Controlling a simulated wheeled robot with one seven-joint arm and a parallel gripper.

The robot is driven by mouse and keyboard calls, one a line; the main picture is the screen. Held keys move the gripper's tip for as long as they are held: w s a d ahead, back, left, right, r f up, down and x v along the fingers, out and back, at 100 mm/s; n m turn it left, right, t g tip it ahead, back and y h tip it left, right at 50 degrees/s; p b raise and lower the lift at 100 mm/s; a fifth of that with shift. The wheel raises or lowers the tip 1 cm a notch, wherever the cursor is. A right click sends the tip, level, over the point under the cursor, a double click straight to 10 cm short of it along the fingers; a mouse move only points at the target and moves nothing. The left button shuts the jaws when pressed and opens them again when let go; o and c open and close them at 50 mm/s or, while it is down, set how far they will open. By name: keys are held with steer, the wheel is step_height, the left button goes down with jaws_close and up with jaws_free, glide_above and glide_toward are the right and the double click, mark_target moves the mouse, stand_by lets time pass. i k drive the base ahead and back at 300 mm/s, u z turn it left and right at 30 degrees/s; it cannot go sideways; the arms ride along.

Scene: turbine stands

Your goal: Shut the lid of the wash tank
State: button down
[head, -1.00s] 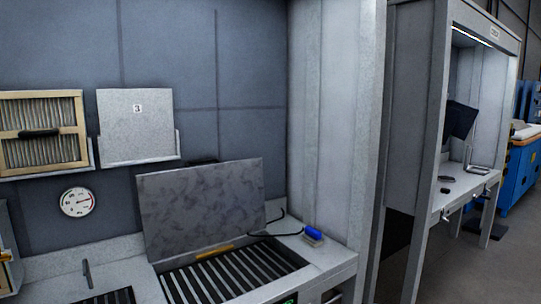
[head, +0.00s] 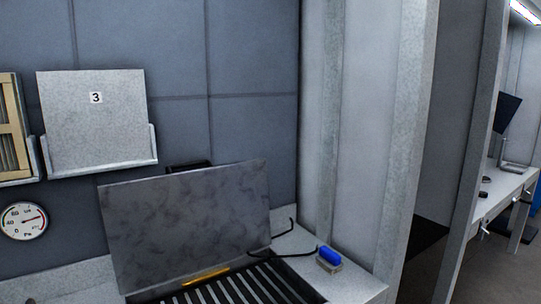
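The wash tank's lid (head: 190,225) is a flat, mottled grey panel. It stands raised, leaning back a little toward the wall, in the lower middle of the head view. A yellow strip (head: 206,276) lies along the lid's base. A dark, bent handle or hose (head: 285,250) shows at the lid's right side. My gripper is not in view.
A blue-handled brush (head: 329,258) sits on the counter right of the tank. A tall grey side panel (head: 370,130) bounds the right side. Another bench (head: 510,190) stands beyond.

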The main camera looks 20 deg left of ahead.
mark_target(159, 229)
steer(key=u, duration=0.2)
steer(key=i, duration=0.7)
steer(key=u, duration=1)
steer(key=i, duration=0.5)
steer(key=u, duration=0.6)
